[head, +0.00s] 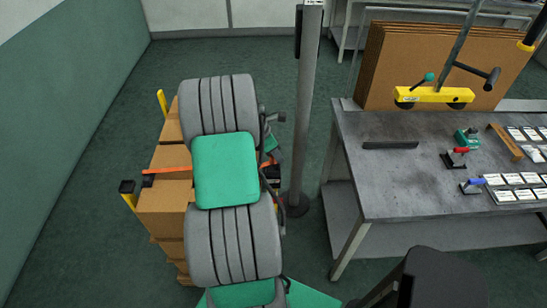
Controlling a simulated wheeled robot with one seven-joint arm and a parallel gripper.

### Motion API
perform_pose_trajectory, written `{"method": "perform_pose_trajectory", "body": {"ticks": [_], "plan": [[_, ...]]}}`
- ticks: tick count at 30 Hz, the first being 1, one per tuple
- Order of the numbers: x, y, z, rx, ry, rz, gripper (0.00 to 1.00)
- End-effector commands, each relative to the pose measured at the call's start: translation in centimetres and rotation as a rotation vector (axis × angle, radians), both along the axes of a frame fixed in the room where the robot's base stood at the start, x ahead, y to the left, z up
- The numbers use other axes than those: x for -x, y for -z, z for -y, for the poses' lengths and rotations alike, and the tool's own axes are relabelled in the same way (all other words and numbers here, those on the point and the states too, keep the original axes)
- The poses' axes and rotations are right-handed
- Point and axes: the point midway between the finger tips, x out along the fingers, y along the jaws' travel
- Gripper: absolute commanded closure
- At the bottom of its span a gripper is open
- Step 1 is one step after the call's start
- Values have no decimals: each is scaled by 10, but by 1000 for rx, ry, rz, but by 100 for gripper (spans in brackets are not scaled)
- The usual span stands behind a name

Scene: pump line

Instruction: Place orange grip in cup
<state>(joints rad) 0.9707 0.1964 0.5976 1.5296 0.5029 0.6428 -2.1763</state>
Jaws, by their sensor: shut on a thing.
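I make out no orange grip and no cup in the head view. On the grey workbench (400,190) stand small clamp-like pieces with a green handle (467,138), a red handle (456,155) and a blue handle (474,184). None of them has a clearly orange grip.
A stack of cardboard boxes (165,213) with an orange strap (172,170) stands behind my arm. A grey post (307,100) rises beside the workbench. A yellow lifting bar (434,95) hangs above it. A dark stool-like shape (445,280) is at the bottom right.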

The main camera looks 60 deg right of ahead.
Motion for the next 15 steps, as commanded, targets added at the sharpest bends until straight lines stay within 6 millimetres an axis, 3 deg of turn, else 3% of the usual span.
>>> {"method": "perform_pose_trajectory", "body": {"ticks": [8,15], "plan": [[-21,36,23,1,0,-1,100],[-21,65,22,3,0,0,100]]}}
